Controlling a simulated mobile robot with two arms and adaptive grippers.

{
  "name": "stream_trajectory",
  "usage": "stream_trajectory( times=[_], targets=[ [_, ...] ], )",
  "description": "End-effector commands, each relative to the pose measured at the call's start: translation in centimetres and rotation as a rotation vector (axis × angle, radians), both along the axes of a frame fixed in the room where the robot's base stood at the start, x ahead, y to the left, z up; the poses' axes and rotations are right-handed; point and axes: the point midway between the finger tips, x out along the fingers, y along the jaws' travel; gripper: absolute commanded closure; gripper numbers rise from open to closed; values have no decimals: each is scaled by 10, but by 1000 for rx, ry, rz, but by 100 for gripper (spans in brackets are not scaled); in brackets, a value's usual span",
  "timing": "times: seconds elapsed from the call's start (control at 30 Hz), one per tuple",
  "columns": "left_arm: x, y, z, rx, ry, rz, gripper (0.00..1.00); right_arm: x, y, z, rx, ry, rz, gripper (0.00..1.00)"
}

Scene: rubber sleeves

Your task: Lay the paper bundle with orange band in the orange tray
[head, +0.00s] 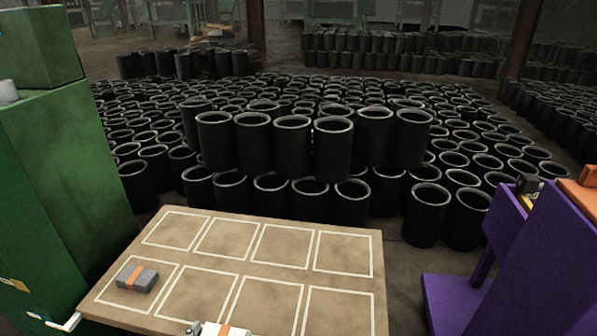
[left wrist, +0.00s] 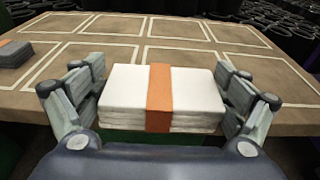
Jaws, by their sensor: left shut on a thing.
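The white paper bundle with orange band (left wrist: 195,92) lies between the two fingers of my left gripper (left wrist: 160,88), which is shut on its sides. In the head view the bundle (head: 238,331) is cut off by the bottom edge, with a bit of my left gripper (head: 194,328) beside it at the near edge of the table. I see no clear orange tray; an orange piece (head: 579,193) at the right edge, on a purple structure, is cut off and I cannot tell what it is. My right gripper is not in view.
A brown table (head: 215,265) carries white outlined rectangles. A grey bundle with an orange band (head: 147,280) lies in the near left one; the others in view look empty. A green cabinet (head: 60,170) stands left, a purple structure (head: 545,255) right. Black sleeves (head: 292,150) fill the floor behind.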

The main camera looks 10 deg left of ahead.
Motion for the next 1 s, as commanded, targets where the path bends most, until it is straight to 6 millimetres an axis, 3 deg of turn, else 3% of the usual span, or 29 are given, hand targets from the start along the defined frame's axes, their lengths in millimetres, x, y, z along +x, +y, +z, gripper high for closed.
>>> stream_trajectory(
  times=[0.17,0.27,0.5,0.67,0.8,1.0],
  targets=[
    [9,-1,18,4,-8,1,34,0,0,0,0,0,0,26],
    [18,-3,40,5,-10,11,34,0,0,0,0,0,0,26],
    [37,-16,118,0,-13,41,34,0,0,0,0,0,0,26],
    [29,-31,166,2,-10,41,34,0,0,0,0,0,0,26],
    [2,-42,191,6,-2,21,34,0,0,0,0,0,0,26],
    [5,-41,227,-1,1,32,34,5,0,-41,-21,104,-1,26]
  ],
)
